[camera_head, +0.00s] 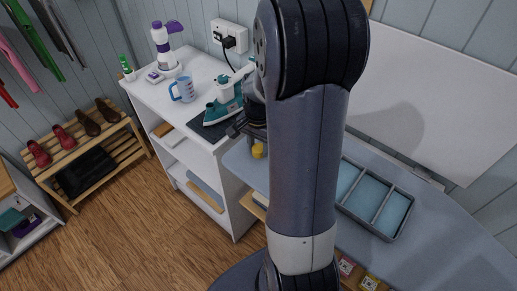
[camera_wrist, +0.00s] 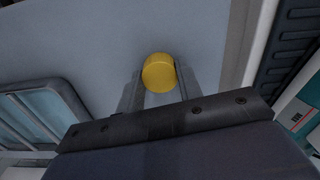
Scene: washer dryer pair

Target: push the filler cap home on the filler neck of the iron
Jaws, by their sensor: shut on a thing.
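The teal and white iron (camera_head: 222,104) stands on a dark mat on the white shelf unit, left of my arm. Part of it seems to show at the right edge of the wrist view (camera_wrist: 297,115). Its filler neck cannot be made out. The yellow filler cap (camera_wrist: 158,72) sits between the tips of my gripper (camera_wrist: 158,88), which is shut on it. In the head view the cap (camera_head: 258,152) shows just below my gripper (camera_head: 256,138), in front of and to the right of the iron, apart from it. My arm hides part of this area.
A grey divided tray (camera_head: 375,197) lies on the pale blue worktop, right of my arm. A blue mug (camera_head: 184,90) and a white and purple bottle (camera_head: 163,50) stand left of the iron. A wall socket (camera_head: 229,36) with a plugged-in cord is behind it.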

